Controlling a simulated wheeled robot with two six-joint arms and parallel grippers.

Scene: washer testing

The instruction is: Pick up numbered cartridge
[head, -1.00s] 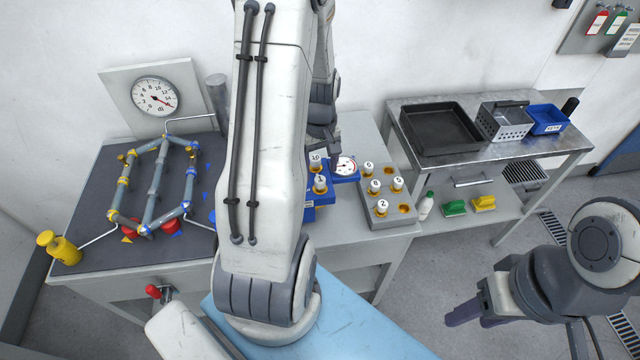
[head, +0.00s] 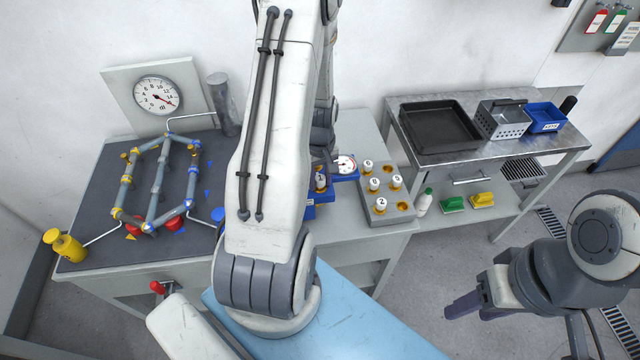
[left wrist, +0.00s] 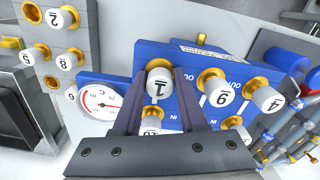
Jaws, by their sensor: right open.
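My left gripper (left wrist: 160,74) is open in the left wrist view, its fingers on either side of the white cartridge marked 1 (left wrist: 157,88), which sits upright in the blue block (left wrist: 212,58). Cartridge 10 (left wrist: 152,132) is partly hidden by the gripper. Cartridges 9 (left wrist: 221,94) and 4 (left wrist: 268,98) sit in gold sockets to the right. The grey rack (head: 392,217) holds several numbered cartridges, including 2 (head: 381,203). My right gripper (head: 464,308) is open and empty.
A round gauge (left wrist: 100,101) adjoins the blue block. The pipe frame (head: 154,185) stands on the bench at left. A side table holds a black tray (head: 440,146), a metal basket (head: 502,119) and a blue bin (head: 546,118). A white bottle (head: 424,203) stands right of the rack.

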